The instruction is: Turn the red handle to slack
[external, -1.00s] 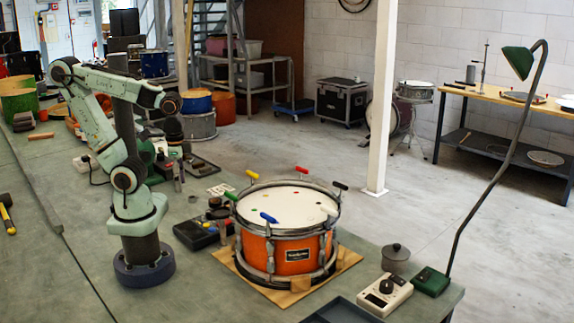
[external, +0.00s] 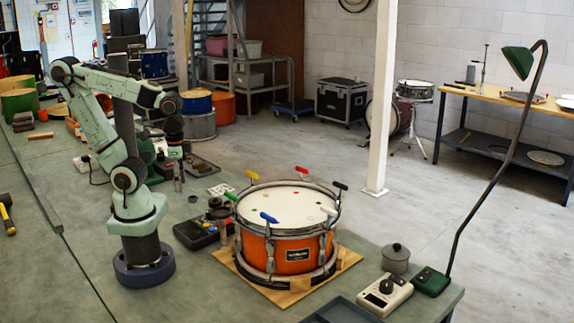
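The red handle (external: 301,169) sits at the far rim of the orange drum (external: 292,255), above the pale drumhead. It lies roughly level, pointing right and slightly down in the picture. My gripper (external: 175,152) hangs below the end of my arm, left of and behind the drum, well apart from the red handle. Its fingers are small and dark against the clutter, so I cannot tell whether they are open or shut.
Other handles ring the drum: yellow (external: 252,175), green (external: 231,196), blue (external: 268,217), white (external: 329,211) and black (external: 340,186). A lidded grey pot (external: 396,260), a meter box (external: 385,294) and a lamp (external: 517,62) stand right of the drum. A black case (external: 197,234) lies left.

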